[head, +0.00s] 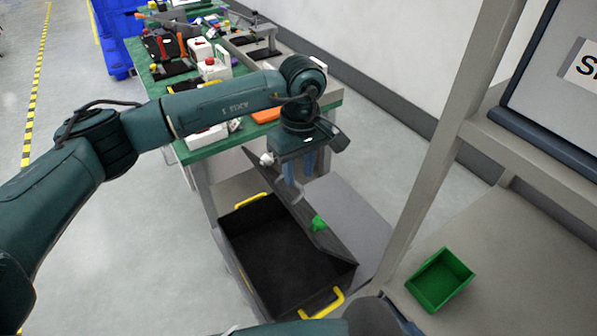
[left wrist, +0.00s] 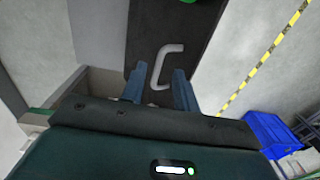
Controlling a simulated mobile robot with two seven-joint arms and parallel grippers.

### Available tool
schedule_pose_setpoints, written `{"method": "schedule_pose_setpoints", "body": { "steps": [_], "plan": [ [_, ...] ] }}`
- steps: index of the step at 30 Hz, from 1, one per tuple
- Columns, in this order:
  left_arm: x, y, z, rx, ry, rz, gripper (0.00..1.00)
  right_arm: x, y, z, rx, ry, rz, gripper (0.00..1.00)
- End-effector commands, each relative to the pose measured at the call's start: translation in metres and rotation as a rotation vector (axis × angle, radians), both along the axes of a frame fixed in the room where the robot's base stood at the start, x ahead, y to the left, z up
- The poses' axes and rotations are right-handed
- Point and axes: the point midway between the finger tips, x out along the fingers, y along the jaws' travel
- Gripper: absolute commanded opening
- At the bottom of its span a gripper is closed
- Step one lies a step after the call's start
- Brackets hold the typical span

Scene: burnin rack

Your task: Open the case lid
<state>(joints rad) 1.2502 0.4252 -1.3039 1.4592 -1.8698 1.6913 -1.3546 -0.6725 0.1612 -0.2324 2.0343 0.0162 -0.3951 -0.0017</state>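The case (head: 266,250) is a dark open-topped box with yellow handles at its ends, and its black inside shows empty. Its grey lid (head: 325,243) stands raised and tilted along the right side, with a green piece (head: 318,223) on it. A pale handle (head: 296,193) on the lid also shows in the left wrist view (left wrist: 157,68). My left gripper (head: 299,180) points down at this handle. Its two fingers (left wrist: 159,85) are apart, with the handle between or just beyond them; contact cannot be told. My right gripper is not in view.
A green-topped workbench (head: 218,141) crowded with parts stands behind the case. A green bin (head: 440,279) sits on a grey surface at the lower right, by a rack upright (head: 436,160). Blue crates (left wrist: 271,135) stand beyond. The floor left of the case is clear.

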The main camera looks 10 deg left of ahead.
Motion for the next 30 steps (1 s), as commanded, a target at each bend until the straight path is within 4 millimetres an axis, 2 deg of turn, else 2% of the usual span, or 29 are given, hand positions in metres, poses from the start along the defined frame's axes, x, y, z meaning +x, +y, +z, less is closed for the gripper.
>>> {"method": "schedule_pose_setpoints", "body": {
  "steps": [6,16,27,30],
  "plan": [
    [0.000,0.000,-0.021,-0.001,0.001,0.001,0.30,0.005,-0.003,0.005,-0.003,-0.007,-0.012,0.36],
    [0.000,0.000,-0.024,-0.001,-0.001,0.001,0.30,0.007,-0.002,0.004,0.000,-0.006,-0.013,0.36],
    [0.000,0.000,-0.024,-0.001,-0.001,0.001,0.00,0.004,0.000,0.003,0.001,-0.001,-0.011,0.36],
    [0.000,0.000,-0.024,-0.001,-0.001,0.001,0.00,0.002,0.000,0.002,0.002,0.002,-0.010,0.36]
  ]
}}
